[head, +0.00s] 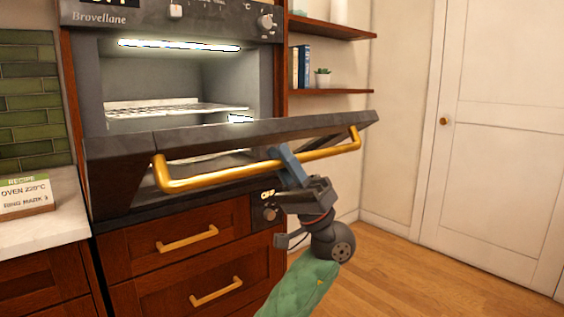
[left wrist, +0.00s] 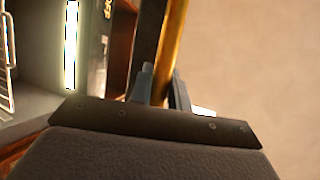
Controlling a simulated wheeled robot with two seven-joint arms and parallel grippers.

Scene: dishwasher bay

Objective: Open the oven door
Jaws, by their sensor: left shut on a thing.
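The oven door (head: 235,133) is partly open, its top edge tilted out and down from the dark oven (head: 85,70). Its gold bar handle (head: 215,179) runs across the door's front. My left gripper (head: 287,163) is shut on the handle, right of its middle. In the left wrist view, the handle (left wrist: 173,45) passes between the fingers of my left gripper (left wrist: 162,90). The lit oven cavity and a wire rack (head: 170,107) show above the door. The lower cavity is hidden behind the door. My right gripper is not in view.
Wooden drawers (head: 190,245) with gold handles are below the oven. A counter with a recipe card (head: 25,196) is at the left. Shelves (head: 330,91) with books and a plant are to the right of the oven. The wooden floor (head: 410,280) is clear at the right, before a white door (head: 500,130).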

